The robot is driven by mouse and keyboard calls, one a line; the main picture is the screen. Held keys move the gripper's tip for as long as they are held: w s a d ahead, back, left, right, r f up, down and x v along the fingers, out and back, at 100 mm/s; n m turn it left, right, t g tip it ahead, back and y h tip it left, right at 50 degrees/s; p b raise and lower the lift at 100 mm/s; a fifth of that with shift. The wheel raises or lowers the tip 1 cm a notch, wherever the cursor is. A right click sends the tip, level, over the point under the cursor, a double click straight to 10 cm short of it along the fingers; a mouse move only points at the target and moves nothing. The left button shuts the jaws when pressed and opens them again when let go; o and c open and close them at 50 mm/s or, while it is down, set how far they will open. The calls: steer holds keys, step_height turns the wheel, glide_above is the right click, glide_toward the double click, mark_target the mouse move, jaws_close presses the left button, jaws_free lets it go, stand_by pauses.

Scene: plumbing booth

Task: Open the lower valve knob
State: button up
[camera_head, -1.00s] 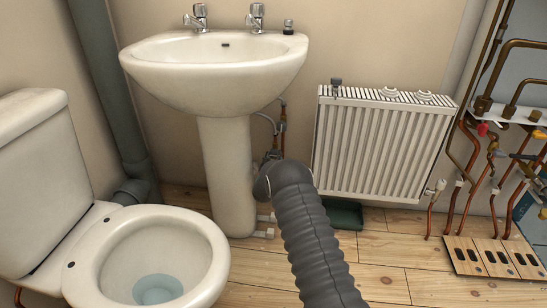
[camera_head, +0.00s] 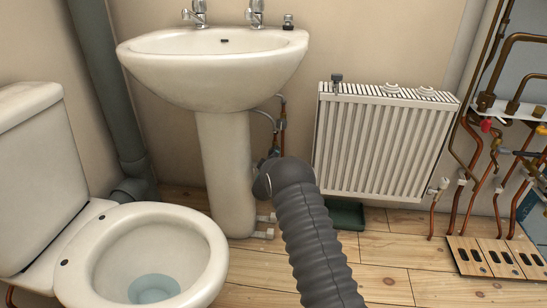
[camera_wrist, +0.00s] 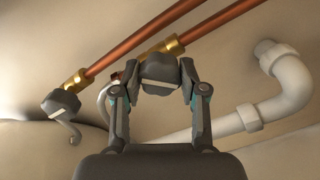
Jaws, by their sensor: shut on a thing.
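In the wrist view, my gripper (camera_wrist: 160,75) is shut on a dark grey valve knob (camera_wrist: 160,69), with one finger on each side of it. A second grey knob (camera_wrist: 61,103) is free to the left, on a brass fitting (camera_wrist: 76,82) at the end of a copper pipe. Another brass fitting (camera_wrist: 171,46) and copper pipe lie behind the held knob. I cannot tell from this view which knob is lower. In the head view, my dark arm reaches beside the sink pedestal (camera_head: 226,170), and hides most of the gripper and both knobs.
A white waste pipe (camera_wrist: 286,80) curves close to the gripper's right in the wrist view. The basin (camera_head: 215,65) overhangs above. A toilet (camera_head: 150,255) stands at the left, a radiator (camera_head: 380,145) and copper pipework (camera_head: 480,195) at the right.

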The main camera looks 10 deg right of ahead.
steer(key=shift+r+n, duration=0.1)
steer(key=shift+n, duration=4.2)
steer(key=o, duration=1.1)
steer(key=shift+o, duration=0.2)
steer(key=v, duration=1.2)
